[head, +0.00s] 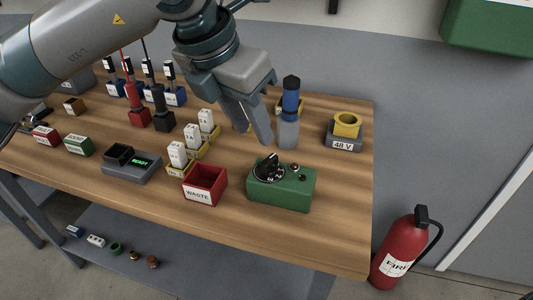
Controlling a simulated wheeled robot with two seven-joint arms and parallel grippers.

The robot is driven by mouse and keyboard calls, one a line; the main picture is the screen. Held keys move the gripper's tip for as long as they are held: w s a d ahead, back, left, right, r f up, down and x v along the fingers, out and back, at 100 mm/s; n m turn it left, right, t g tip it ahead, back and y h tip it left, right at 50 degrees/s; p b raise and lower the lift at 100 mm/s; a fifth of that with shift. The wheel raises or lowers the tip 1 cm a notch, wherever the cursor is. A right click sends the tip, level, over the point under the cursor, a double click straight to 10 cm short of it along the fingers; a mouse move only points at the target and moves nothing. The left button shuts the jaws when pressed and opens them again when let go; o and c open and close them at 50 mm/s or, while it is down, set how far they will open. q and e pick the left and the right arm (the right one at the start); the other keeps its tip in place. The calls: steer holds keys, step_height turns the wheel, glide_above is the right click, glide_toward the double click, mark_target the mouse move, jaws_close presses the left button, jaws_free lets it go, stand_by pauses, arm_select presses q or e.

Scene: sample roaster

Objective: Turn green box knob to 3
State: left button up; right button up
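The green box (283,193) stands near the front right of the wooden table. A round black dial with a knob (269,168) and white marks is on the left part of its top. The marks are too small to read, so I cannot tell the knob's setting. Two small round fittings (298,172) sit on the right part of the top. My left gripper (257,137) points down above and behind the box, apart from the knob. Its fingers look parted, with nothing between them. My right gripper is not in view.
A red WASTE bin (205,184) is left of the box. A 48 V block (344,134) is behind right. A READY device (133,166) is farther left. The table's front right is clear.

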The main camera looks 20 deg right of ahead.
mark_target(268, 159)
arm_select(q)
steer(key=x, duration=0.8)
steer(key=shift+w+d+f+p, duration=0.15)
steer(key=shift+f+p, duration=0.15)
steer(key=shift+p, duration=0.1)
steer(key=shift+x, duration=0.85)
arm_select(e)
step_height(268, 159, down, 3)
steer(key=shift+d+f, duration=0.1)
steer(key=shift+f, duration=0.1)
arm_select(q)
steer(key=shift+c, duration=0.6)
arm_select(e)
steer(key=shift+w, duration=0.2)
arm_select(q)
jaws_close()
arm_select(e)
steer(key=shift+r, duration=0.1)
